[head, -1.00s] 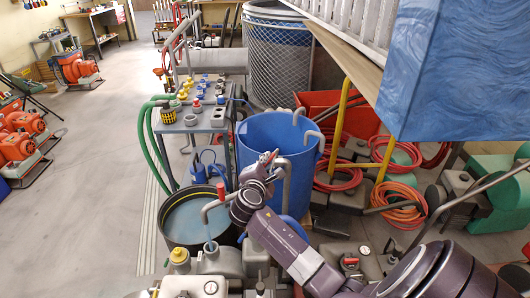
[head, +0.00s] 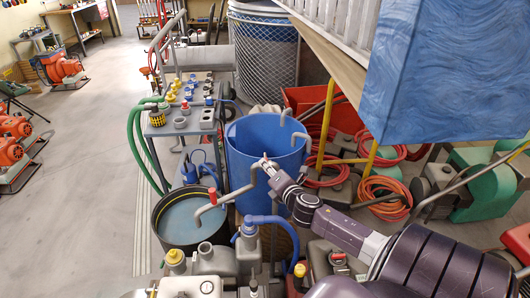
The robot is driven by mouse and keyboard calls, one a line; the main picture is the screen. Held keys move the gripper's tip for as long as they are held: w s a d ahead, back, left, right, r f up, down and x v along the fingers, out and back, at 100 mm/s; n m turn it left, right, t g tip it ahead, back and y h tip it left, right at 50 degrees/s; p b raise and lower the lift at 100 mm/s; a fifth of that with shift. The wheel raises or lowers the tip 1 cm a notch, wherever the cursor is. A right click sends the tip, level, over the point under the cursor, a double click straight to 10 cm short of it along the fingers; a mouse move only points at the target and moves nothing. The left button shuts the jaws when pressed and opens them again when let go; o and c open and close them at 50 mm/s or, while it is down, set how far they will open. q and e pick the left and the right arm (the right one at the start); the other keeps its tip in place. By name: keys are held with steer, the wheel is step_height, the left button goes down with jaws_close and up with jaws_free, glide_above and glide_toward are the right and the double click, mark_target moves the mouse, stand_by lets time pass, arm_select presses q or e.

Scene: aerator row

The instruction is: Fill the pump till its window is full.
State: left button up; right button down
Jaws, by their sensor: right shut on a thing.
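My right gripper (head: 269,170) is shut on the upper end of a grey bent pipe (head: 236,197) in front of the blue tub. No water stream shows at the pipe end. I cannot make out the pump's window or its level. My left gripper is not in view.
A black-rimmed round tank of water (head: 160,243) stands left of the pump. A blue tub (head: 240,150) is behind, and a blue hose (head: 270,219) curves beside the pump. A bench of fittings (head: 160,127) stands farther back.

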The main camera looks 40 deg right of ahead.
stand_by(0.3)
steer(key=c, duration=2)
jaws_free()
steer(key=shift+o, duration=0.2)
steer(key=v, duration=1.2)
steer(key=s+a+f+m+g+y, duration=0.1)
steer(key=s+f+m+g, duration=0.2)
steer(key=f, duration=0.8)
steer(key=s+a+f+m+g, duration=0.1)
steer(key=s+f+m+g, duration=0.15)
steer(key=s+f, duration=0.6)
steer(key=s+a+f+m+g+y, duration=0.15)
steer(key=f+m, duration=0.25)
steer(key=f, duration=1)
steer(key=s+a+f+m+g+y, duration=0.3)
steer(key=s+a+f+m+g, duration=0.3)
steer(key=s+a+f, duration=1.5)
steer(key=s+m, duration=0.2)
steer(key=s, duration=0.1)
steer(key=shift+s+a+g, duration=0.15)
steer(key=shift+s+g, duration=0.15)
steer(key=shift+s, duration=0.05)
